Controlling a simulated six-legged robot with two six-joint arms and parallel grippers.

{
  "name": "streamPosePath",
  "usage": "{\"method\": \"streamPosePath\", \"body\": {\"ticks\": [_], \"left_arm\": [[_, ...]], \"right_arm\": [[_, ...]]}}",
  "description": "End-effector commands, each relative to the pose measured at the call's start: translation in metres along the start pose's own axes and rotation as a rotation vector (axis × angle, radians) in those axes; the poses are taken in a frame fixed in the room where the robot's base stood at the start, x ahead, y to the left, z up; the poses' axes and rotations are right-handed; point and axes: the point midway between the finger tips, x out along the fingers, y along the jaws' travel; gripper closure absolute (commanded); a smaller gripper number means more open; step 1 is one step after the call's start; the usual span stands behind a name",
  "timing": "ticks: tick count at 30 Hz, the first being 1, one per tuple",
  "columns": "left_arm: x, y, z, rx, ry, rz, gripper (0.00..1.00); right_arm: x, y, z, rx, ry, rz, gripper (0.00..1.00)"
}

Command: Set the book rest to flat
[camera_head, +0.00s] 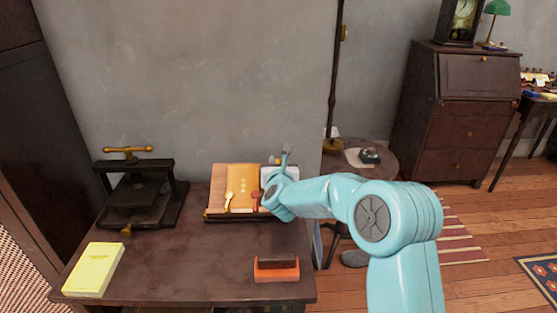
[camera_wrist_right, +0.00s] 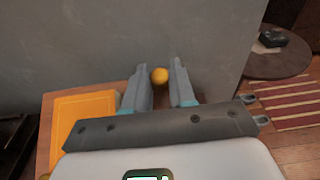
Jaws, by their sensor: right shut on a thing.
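The book rest (camera_head: 222,180) stands at the back of the dark table. Its tan board appears propped at a slant above a dark front ledge, but its exact angle is hard to tell. Part of it also shows at the left in the right wrist view (camera_wrist_right: 85,115). My right gripper (camera_head: 286,155) is at the rest's right end. In the wrist view, my right gripper (camera_wrist_right: 165,82) has its fingers on either side of a round brass knob (camera_wrist_right: 159,75) and is shut on it. My wrist hides the rest's right end in the head view. My left gripper is not in view.
A dark press (camera_head: 135,190) with a brass handle stands left of the rest. A yellow book (camera_head: 94,270) lies at the table's front left, and an orange-and-dark block (camera_head: 276,270) at the front right. The table middle (camera_head: 190,260) is clear. A round side table (camera_head: 380,165) stands behind my arm.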

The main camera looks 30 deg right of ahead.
Motion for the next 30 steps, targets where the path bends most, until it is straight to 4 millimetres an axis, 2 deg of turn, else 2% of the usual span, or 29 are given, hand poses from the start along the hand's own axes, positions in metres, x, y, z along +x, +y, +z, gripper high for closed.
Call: {"method": "streamPosePath", "body": {"ticks": [15,20,30], "left_arm": [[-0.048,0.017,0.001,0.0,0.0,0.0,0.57],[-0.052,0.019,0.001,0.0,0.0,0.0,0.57],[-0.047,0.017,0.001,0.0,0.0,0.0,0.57]], "right_arm": [[0.025,0.0,-0.022,0.0,0.255,0.0,1.0],[0.031,0.0,-0.032,0.001,0.32,-0.001,1.0],[0.038,0.0,-0.046,-0.001,0.318,0.0,1.0]]}}
